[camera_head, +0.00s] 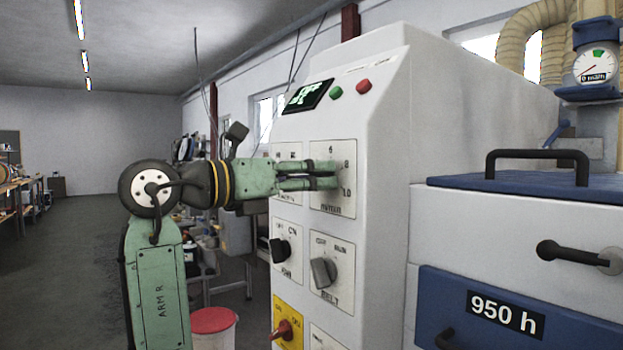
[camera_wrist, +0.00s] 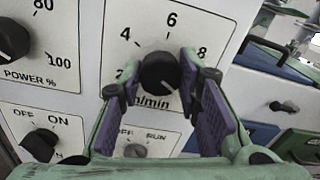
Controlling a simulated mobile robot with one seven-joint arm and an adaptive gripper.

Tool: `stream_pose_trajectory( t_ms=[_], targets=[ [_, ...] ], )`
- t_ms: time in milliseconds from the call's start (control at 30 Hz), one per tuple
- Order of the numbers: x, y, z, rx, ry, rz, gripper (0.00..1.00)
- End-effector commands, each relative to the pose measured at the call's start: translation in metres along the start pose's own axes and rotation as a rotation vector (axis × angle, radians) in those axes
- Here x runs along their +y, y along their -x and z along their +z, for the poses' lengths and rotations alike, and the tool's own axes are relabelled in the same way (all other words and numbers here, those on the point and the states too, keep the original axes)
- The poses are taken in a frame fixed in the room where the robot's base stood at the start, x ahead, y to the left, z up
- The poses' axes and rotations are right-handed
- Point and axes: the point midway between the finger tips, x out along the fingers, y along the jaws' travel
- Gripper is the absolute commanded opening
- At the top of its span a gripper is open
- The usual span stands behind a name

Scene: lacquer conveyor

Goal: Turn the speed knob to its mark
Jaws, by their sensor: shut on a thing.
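The speed knob (camera_wrist: 160,72) is a black round knob on a white plate (camera_wrist: 190,30) with 4, 6, 8 and "m/min" printed around it. In the wrist view my gripper (camera_wrist: 158,80) has its purple-padded fingers on both sides of the knob, shut on it. In the head view my gripper (camera_head: 338,175) reaches the dial plate (camera_head: 347,205) from the left and hides the knob.
Below the speed plate is a grey RUN switch (camera_head: 323,272). To its left is a black ON/OFF switch (camera_head: 281,251), with a red switch (camera_head: 286,330) on yellow below. The power knob (camera_wrist: 12,40) is left of the speed knob. Green (camera_head: 336,92) and red (camera_head: 364,86) buttons sit above.

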Motion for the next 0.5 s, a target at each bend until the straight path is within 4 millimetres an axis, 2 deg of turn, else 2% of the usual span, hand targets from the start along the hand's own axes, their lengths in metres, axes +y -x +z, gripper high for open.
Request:
stream_pose_trajectory(
  t_ms=[367, 400, 500],
  targets=[
    [-0.0005, -0.0001, -0.0008, 0.003, -0.007, -0.001, 0.03],
    [-0.0005, -0.0001, -0.0009, 0.003, -0.007, -0.001, 0.31],
    [-0.0004, -0.0001, -0.0008, 0.003, -0.006, -0.001, 0.38]
  ],
)
